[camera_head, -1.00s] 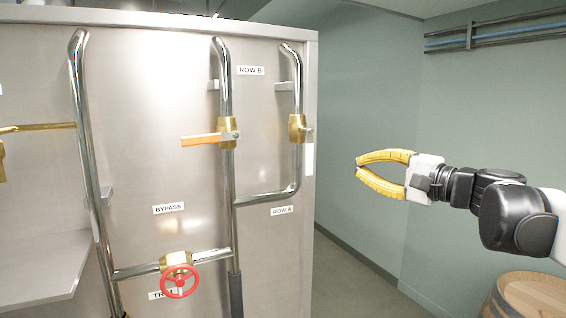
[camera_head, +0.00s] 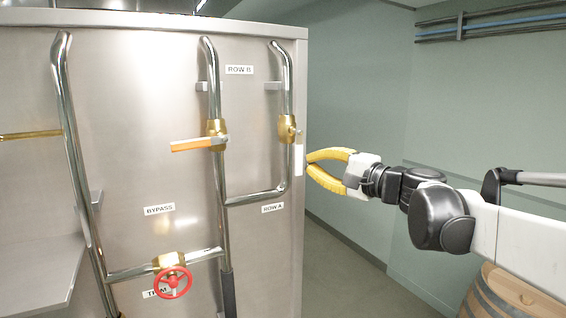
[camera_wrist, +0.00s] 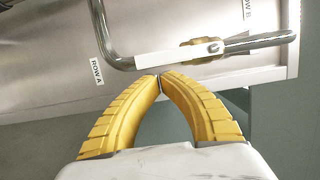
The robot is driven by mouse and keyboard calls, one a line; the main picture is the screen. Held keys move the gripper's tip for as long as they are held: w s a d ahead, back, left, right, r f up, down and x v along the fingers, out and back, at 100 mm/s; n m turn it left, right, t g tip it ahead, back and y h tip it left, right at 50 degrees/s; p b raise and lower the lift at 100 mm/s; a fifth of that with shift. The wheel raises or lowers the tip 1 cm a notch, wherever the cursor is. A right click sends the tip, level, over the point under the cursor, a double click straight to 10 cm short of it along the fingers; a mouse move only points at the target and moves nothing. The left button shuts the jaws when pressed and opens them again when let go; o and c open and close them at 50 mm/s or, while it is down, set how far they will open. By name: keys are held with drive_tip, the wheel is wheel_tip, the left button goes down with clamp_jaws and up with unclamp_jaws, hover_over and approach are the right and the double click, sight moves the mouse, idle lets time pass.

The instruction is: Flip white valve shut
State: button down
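The white valve handle (camera_head: 299,158) hangs down from a brass valve body (camera_head: 287,128) on the ROW A pipe, near the right edge of the steel panel. In the wrist view the white handle (camera_wrist: 168,58) lies as a long flat bar beside the pipe. My gripper (camera_head: 308,163) has yellow ribbed fingers with the tips together and nothing between them. It is just right of the handle in the head view. In the wrist view the fingertips (camera_wrist: 160,79) appear close beside the handle's middle; I cannot tell if they touch.
An orange lever (camera_head: 196,144) sits on the ROW B pipe to the left. A wooden barrel (camera_head: 515,298) stands at lower right. The floor right of the panel is open.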

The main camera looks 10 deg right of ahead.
drive_tip(key=shift+s+a, duration=0.1)
drive_tip(key=shift+s, duration=0.05)
drive_tip(key=shift+a+f+m, duration=0.1)
drive_tip(key=shift+a+m, duration=0.05)
drive_tip(key=shift+m, duration=0.15)
